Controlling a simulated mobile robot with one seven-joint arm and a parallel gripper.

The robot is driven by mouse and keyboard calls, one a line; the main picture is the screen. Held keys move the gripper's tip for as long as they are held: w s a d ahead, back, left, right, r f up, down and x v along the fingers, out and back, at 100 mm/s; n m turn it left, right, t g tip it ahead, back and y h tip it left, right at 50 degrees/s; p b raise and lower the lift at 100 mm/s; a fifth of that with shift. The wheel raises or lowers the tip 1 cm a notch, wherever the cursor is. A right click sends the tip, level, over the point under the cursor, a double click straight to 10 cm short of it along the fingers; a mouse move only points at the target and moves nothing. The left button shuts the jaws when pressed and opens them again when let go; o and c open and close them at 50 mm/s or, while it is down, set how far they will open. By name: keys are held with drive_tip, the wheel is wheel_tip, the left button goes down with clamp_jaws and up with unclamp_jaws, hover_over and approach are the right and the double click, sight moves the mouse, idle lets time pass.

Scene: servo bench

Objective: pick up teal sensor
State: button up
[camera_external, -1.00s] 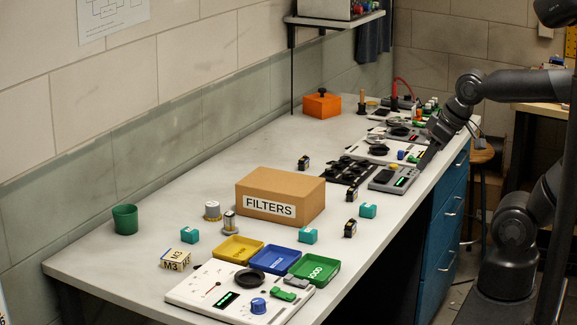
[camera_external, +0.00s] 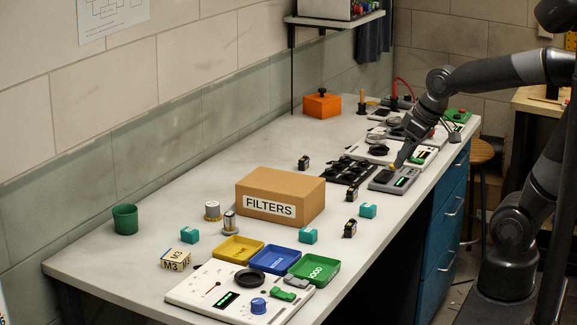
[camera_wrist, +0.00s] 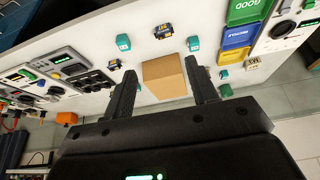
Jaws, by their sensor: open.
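Three small teal sensors stand on the bench in the external view: one (camera_external: 368,211) to the right of the FILTERS box, one (camera_external: 307,236) in front of it, and one (camera_external: 189,235) at the left. In the wrist view, two teal sensors (camera_wrist: 123,42) (camera_wrist: 193,43) show above the box, and another (camera_wrist: 223,74) shows to its right. My gripper (camera_external: 401,162) is above the far right part of the bench, apart from all the sensors. In the wrist view my gripper (camera_wrist: 160,68) is open, with nothing between its fingers.
The cardboard FILTERS box (camera_external: 281,196) stands mid-bench. Small black-and-yellow parts (camera_external: 350,228) lie near the sensors. Yellow, blue and green trays (camera_external: 272,259) and a white panel (camera_external: 190,287) are at the front. Grey devices (camera_external: 393,180) are below my gripper.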

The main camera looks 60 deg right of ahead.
drive_tip(key=w+d+f, duration=0.4)
drive_tip(key=w+d, duration=0.1)
drive_tip(key=w, duration=0.1)
drive_tip(key=g, duration=0.1)
approach(368, 205)
drive_tip(key=w+f, duration=0.2)
drive_tip(key=shift+f+m, duration=0.35)
drive_tip(key=shift+m, duration=0.05)
wheel_tip(368, 205, down, 4)
drive_tip(key=shift+w+f, duration=0.35)
drive_tip(key=shift+f, duration=0.4)
drive_tip(key=shift+c, duration=0.5)
drive_tip(key=c, duration=1)
drive_tip(key=shift+r, duration=0.15)
